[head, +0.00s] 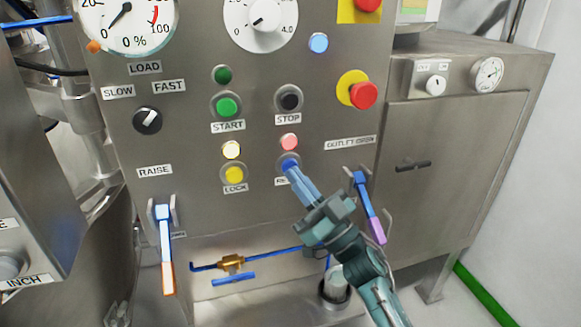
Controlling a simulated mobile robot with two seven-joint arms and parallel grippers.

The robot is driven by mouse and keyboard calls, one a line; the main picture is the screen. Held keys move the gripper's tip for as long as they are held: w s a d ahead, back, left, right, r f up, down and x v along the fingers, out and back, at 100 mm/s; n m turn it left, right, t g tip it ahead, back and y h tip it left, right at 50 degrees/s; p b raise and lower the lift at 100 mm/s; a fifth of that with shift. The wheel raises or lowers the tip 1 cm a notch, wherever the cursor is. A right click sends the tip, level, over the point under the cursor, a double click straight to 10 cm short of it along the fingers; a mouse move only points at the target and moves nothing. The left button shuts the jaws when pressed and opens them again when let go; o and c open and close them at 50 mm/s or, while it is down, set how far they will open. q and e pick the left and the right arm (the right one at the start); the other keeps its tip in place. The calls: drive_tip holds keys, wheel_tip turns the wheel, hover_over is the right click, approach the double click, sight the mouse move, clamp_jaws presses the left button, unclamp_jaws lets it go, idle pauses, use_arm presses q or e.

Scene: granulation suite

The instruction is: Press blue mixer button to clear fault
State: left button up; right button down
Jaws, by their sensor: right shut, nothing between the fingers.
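The blue button (288,162) sits low on the steel mixer panel, under a lit pinkish-red lamp (289,141). My right gripper (292,172) reaches up from the lower right, its fingers shut with nothing between them. Its fingertips are at the lower edge of the blue button and overlap it in the picture. I cannot tell whether they touch it or whether the button is pushed in. The fingers hide part of the label below the button, of which "RE" shows. My left gripper is not in view.
Near the button are a yellow LOCK button (234,174), a black STOP button (289,97), a green START button (227,106) and a red emergency stop (363,95). A blue-and-purple lever (369,206) stands close to the right of my gripper. A blue-and-orange lever (165,246) hangs left.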

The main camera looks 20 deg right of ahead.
drive_tip(key=shift+w, duration=0.4)
idle(0.5)
drive_tip(key=shift+s, duration=0.15)
drive_tip(key=shift+s+p, duration=0.4)
drive_tip(key=shift+s, duration=0.3)
drive_tip(key=s+p, duration=0.2)
drive_tip(key=s, duration=0.3)
drive_tip(key=shift+d, duration=0.1)
idle(0.3)
drive_tip(key=shift+f+h, duration=0.1)
drive_tip(key=shift+h, duration=0.2)
